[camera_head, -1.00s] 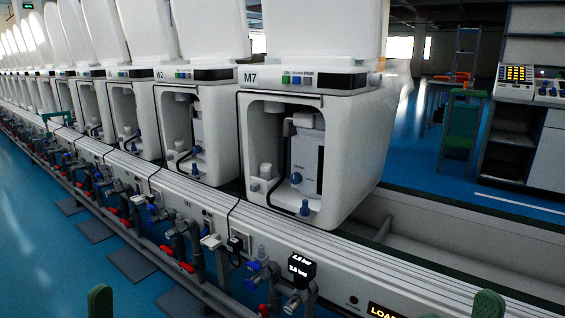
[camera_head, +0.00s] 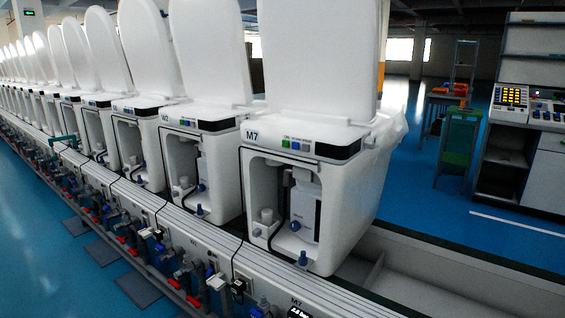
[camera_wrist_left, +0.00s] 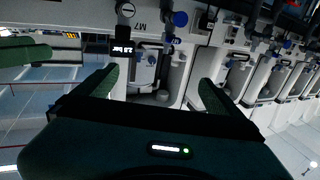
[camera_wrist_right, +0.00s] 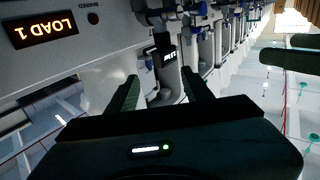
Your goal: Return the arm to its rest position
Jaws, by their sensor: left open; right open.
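My left gripper (camera_wrist_left: 158,88) shows in the left wrist view with its two green fingers apart and nothing between them. Beyond it are the test line's front panel and the M7 toilet unit (camera_wrist_left: 150,75), at a distance. My right gripper (camera_wrist_right: 160,90) is also open and empty in the right wrist view. It faces the line's panel with the lit LOAD 1 display (camera_wrist_right: 45,30). Neither gripper touches anything that I can see. Neither gripper shows in the head view, where the M7 toilet (camera_head: 345,205) stands at the centre right with its lid raised.
A row of toilets with raised lids, including one marked W2 (camera_head: 205,110), recedes to the left along the rail (camera_head: 330,300). Valves and hoses (camera_head: 150,245) line its front. Blue floor (camera_head: 40,220) lies open at the left.

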